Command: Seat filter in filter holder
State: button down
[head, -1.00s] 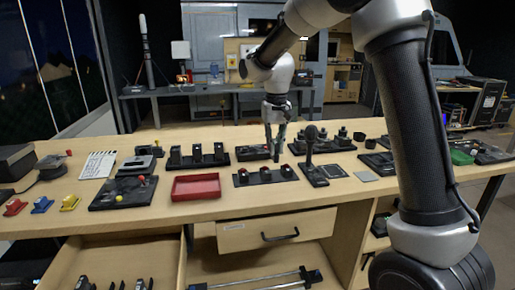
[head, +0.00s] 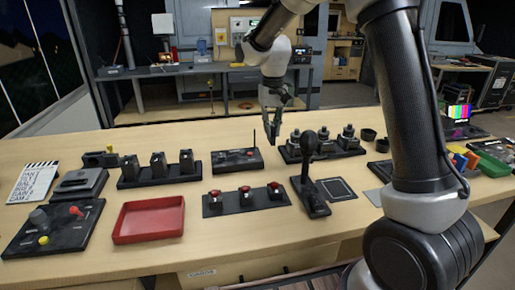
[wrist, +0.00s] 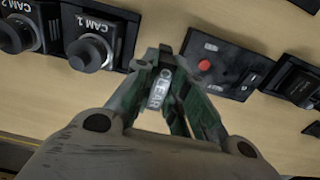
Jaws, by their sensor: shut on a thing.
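My gripper (head: 277,119) hangs over the far part of the table, above the gap between a black box with a red button and a unit of knobs. In the wrist view my gripper (wrist: 165,58) is shut on a small filter (wrist: 157,90) with a pale label reading "CLEAR". The fingers hide part of the filter, and it is too small to make out in the head view. I cannot tell which fixture is the filter holder.
The red-button box (head: 237,159) with an antenna is left of my gripper; the camera knob unit (head: 326,147) is right. Nearer are a three-button strip (head: 229,205), a red tray (head: 149,219) and a lever (head: 310,172). A three-piece rack (head: 158,171) stands left.

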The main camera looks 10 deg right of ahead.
notch_tip(320, 180, down, 7)
jog(key=shift+r, duration=0.1)
dwell(0.4)
jog(key=c, duration=1.5)
grip_release()
jog(key=shift+o, duration=0.2)
